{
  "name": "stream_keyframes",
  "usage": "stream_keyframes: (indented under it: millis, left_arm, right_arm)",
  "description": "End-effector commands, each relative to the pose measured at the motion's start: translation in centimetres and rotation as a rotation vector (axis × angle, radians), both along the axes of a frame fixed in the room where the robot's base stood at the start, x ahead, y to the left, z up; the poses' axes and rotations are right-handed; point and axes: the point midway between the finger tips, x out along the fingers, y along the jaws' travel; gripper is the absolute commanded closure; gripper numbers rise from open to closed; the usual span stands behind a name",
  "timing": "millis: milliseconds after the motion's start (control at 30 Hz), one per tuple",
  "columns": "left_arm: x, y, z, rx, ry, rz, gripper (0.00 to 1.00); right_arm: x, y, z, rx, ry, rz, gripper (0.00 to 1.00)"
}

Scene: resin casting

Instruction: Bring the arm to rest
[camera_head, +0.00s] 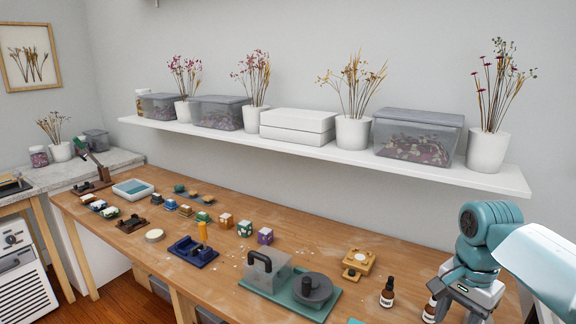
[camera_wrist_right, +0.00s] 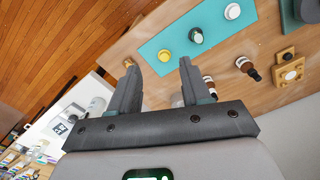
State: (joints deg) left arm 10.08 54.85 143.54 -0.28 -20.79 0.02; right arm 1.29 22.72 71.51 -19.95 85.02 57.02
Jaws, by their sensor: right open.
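My right arm, teal and white, comes in at the right of the head view. Its dark gripper (camera_head: 462,304) is above the right end of the wooden workbench (camera_head: 215,276). In the right wrist view the gripper (camera_wrist_right: 158,70) has its two grey fingers spread apart with nothing between them. Below and beyond the fingers lie the bench top and a teal mat (camera_wrist_right: 219,32) with small cups on it. A small brown bottle (camera_head: 387,292) stands on the bench to the left of the gripper, apart from it. My left gripper is in neither view.
A green base plate (camera_head: 322,304) bears a clear box and a dark round pot. Wooden mould blocks (camera_head: 358,262) lie behind the bottle. Several coloured cubes and tools fill the left bench. A white wall shelf (camera_head: 250,142) with pots and boxes runs above.

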Motion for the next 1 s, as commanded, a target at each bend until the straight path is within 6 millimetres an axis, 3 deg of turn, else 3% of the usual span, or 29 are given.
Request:
stream_keyframes:
  millis: [33,367,567,667,800,900,1000]
  left_arm:
    - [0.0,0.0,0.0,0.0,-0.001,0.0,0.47]
    - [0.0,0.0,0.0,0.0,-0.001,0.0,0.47]
    - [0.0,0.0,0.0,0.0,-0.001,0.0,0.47]
    - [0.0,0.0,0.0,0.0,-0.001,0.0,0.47]
    - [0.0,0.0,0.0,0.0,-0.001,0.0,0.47]
    - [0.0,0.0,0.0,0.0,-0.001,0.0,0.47]
    - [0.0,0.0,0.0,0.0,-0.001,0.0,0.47]
  right_arm:
    - [0.4,0.6,-1.8,0.009,0.013,0.031,0.53]
    - [1.9,4.4,-11.4,0.085,-0.007,0.243,0.53]
    - [0.4,8.3,-20.2,0.168,-0.028,0.409,0.53]
    - [-2.3,11.2,-26.2,0.228,-0.05,0.513,0.53]
    - [-9.1,15.4,-34.1,0.302,-0.099,0.648,0.53]
    - [-14.2,17.2,-37.2,0.319,-0.129,0.717,0.53]
    - [-18.0,18.0,-38.6,0.315,-0.15,0.764,0.53]
